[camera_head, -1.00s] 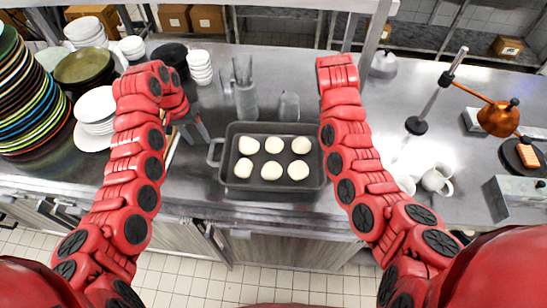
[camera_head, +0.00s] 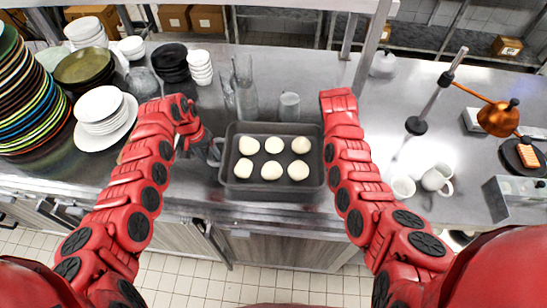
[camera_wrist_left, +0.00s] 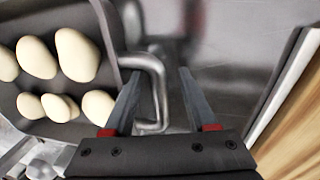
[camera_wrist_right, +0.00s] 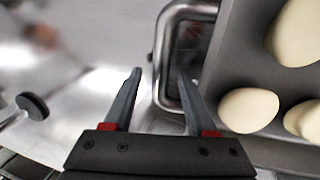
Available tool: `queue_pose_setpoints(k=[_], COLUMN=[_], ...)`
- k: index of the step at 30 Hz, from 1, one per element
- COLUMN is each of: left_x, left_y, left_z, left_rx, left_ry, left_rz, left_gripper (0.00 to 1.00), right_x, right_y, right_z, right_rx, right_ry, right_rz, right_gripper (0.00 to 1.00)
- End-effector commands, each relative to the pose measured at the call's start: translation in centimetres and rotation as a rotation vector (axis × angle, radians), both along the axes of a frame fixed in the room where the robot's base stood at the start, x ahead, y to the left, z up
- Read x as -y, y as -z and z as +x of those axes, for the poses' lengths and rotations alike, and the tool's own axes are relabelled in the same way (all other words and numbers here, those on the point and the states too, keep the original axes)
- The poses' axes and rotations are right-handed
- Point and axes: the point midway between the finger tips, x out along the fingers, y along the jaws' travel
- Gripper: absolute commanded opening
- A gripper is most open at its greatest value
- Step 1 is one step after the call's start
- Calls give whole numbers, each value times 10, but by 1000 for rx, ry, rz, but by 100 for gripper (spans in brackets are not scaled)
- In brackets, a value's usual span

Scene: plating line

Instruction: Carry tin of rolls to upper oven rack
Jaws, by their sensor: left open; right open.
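The dark grey rectangular tin (camera_head: 272,186) sits on the steel counter in the middle of the head view. It holds several pale round rolls (camera_head: 273,145) in two rows. My left gripper (camera_head: 208,147) is open at the tin's left handle. In the left wrist view the handle (camera_wrist_left: 163,97) lies between the open fingers (camera_wrist_left: 159,73). My right gripper is hidden behind its own arm in the head view. In the right wrist view its open fingers (camera_wrist_right: 158,72) straddle the other handle (camera_wrist_right: 161,60), one finger reaching inside the loop. Neither gripper is closed on the tin.
Plate stacks (camera_head: 35,105) and white plates (camera_head: 103,108) stand at the left. A glass (camera_head: 245,90) and a grey cup (camera_head: 290,105) stand just behind the tin. White mugs (camera_head: 436,178) and a copper lamp (camera_head: 497,118) are at the right. No oven rack is identifiable.

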Motion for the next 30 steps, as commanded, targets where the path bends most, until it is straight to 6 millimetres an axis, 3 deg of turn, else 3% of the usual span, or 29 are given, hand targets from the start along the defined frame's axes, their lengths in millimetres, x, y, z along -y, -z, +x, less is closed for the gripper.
queue_pose_setpoints(k=[4,13,30], left_x=[0,0,0], left_y=[0,0,0], left_z=[0,0,0], left_rx=[-1,-1,-2], left_ry=[0,0,0], left_rz=[0,0,0], left_gripper=[55,1,0], right_x=[0,0,0], right_y=[0,0,0], right_z=[0,0,0], right_rx=[0,-1,-2], right_ry=[0,0,0], right_rz=[0,0,-1], right_gripper=[55,1,0])
